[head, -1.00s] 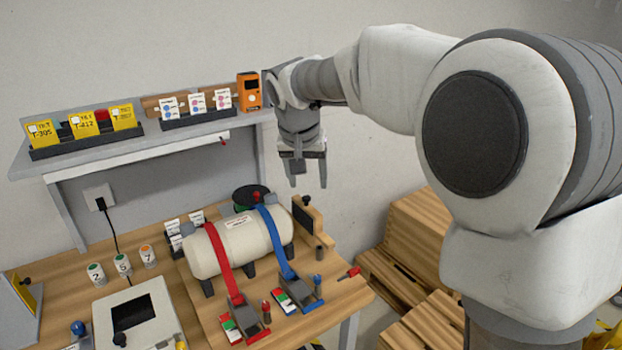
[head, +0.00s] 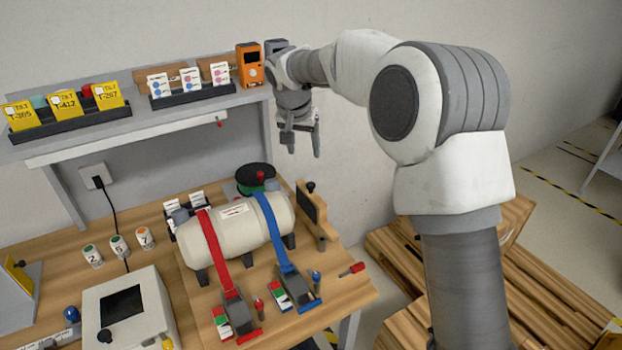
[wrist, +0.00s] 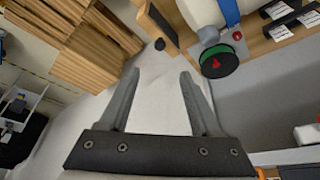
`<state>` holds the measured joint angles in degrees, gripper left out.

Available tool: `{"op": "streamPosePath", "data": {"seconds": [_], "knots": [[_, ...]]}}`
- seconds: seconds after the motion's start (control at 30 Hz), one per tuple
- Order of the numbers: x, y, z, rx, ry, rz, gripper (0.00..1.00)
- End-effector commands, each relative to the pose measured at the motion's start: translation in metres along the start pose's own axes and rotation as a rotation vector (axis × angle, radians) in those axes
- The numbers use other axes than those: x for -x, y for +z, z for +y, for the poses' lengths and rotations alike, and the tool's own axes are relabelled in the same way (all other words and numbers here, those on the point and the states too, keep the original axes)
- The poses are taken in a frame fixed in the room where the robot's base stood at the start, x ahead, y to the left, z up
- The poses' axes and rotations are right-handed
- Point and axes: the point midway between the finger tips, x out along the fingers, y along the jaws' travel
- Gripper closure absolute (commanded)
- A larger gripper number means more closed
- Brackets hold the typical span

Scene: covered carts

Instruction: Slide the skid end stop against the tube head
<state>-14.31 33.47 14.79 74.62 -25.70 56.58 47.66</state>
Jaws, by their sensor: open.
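The tube (head: 238,232) is a cream cylinder lying on a wooden skid board on the bench, under a red strap (head: 214,250) and a blue strap (head: 273,232). The end stop (head: 311,212), a wooden block with a dark face and a black knob, stands at the tube's right end. A small gap seems to show between them. My gripper (head: 302,152) is open and empty, pointing down in the air above and behind the end stop. In the wrist view my gripper (wrist: 158,80) has nothing between its fingers; part of the end stop (wrist: 158,22) shows at the top.
A green-and-black reel (head: 256,180) stands behind the tube. The shelf (head: 150,122) with yellow cards and an orange device (head: 249,64) is left of my gripper. A red-handled tool (head: 352,268) lies at the bench's right edge. Wooden pallets (head: 400,262) stand right of the bench.

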Motion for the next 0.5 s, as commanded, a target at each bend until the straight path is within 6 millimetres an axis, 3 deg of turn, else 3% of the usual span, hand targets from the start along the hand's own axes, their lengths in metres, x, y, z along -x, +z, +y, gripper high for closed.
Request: {"op": "streamPosePath", "data": {"seconds": [0.5], "knots": [[-0.111, 0.000, 0.001, 0.001, 0.001, -0.004, 0.36]]}}
